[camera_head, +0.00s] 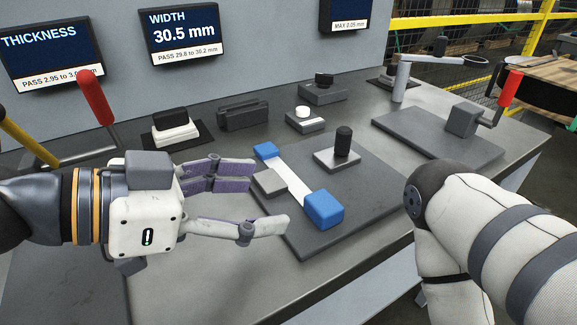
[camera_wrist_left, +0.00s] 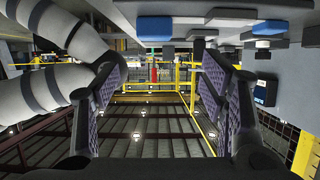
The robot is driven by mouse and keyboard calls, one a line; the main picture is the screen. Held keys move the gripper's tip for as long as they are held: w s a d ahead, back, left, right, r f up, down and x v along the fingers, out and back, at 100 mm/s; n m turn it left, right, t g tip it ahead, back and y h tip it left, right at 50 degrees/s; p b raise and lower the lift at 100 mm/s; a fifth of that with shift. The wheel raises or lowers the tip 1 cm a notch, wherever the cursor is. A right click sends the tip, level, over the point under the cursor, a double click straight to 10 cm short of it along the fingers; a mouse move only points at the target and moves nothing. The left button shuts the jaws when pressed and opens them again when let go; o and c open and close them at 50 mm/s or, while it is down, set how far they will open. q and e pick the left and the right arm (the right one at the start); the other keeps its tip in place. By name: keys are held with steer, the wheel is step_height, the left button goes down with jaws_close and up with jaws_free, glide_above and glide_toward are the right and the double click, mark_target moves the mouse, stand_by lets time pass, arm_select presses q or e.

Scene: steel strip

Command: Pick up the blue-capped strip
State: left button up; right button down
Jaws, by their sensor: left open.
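The blue-capped strip (camera_head: 291,178) is a pale flat bar with a blue block at each end. It lies diagonally on a dark plate (camera_head: 366,198) on the workbench. In the left wrist view one blue cap (camera_wrist_left: 154,28) shows at the top, with another blue piece farther right. My left gripper (camera_head: 268,197) is open and empty, just left of the strip, its fingers pointing toward it. Its spread fingers also frame the left wrist view (camera_wrist_left: 160,85). My right arm enters at the right; its gripper is out of view.
A small grey block (camera_head: 269,183) sits against the strip's left side. A black-knobbed block (camera_head: 343,149) stands right of it on the plate. Behind are a white-knobbed block (camera_head: 303,117) and a dark slotted block (camera_head: 243,115). A red-handled lever (camera_head: 95,97) rises at left.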

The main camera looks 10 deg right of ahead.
mark_target(321, 203)
arm_select(q)
steer(key=d+f, duration=0.2)
steer(key=d, duration=0.1)
steer(key=shift+d, duration=0.25)
steer(key=b+x, duration=0.1)
steer(key=x, duration=0.4)
steer(key=shift+w+f, duration=0.15)
steer(key=shift+f, duration=0.1)
steer(key=shift+w+d+f, duration=0.1)
steer(key=shift+w+d, duration=0.1)
steer(key=shift+d, duration=0.25)
steer(key=c, duration=1.5)
steer(key=shift+o, duration=0.2)
arm_select(e)
steer(key=shift+s+f+g, duration=0.3)
steer(key=shift+s+f, duration=0.45)
steer(key=shift+s, duration=0.35)
